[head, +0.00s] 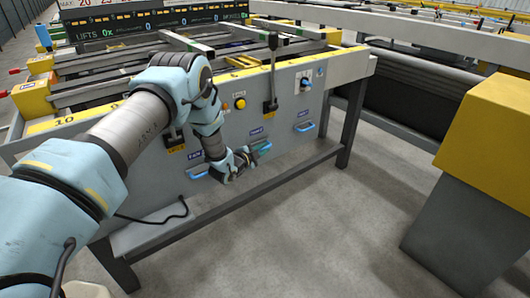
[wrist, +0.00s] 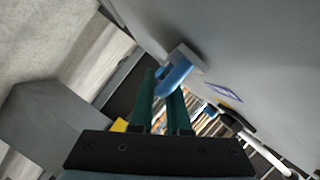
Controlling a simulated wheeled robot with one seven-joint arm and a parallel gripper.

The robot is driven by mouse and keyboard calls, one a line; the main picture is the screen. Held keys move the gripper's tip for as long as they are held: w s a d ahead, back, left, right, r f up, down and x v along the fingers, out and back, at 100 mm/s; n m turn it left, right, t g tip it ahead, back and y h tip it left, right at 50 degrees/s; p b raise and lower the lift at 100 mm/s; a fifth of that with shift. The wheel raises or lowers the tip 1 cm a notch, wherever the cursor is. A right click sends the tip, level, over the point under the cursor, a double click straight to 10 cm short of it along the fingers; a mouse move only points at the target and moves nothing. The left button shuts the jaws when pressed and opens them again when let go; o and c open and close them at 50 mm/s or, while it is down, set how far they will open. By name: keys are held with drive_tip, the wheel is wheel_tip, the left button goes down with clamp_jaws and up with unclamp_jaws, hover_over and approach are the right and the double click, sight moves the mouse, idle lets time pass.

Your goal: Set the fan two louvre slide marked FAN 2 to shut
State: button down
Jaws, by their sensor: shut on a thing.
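The FAN 2 louvre slide is a blue handle (head: 263,147) low on the grey side panel, below a small blue label (head: 256,131). My gripper (head: 252,156) is at this handle, and its body hides part of it in the head view. In the wrist view the green fingers of my gripper (wrist: 164,88) are shut on the blue handle (wrist: 176,76), which stands out from the panel. A small blue and white label (wrist: 222,90) lies on the panel beside it, too blurred to read. The slide's shut mark cannot be made out.
Similar blue handles sit left (head: 197,173) and right (head: 305,127) on the panel. Above are an orange button (head: 240,103), a black lever (head: 271,75) and a blue rotary switch (head: 306,84). A lower rail (head: 215,205) runs beneath. A yellow-topped block (head: 490,135) stands right, with open floor between.

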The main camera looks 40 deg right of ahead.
sight(264, 148)
drive_tip(key=c, duration=1.2)
unclamp_jaws()
drive_tip(key=shift+o, duration=0.2)
wheel_tip(264, 148, up, 10)
drive_tip(key=shift+s+f, duration=0.1)
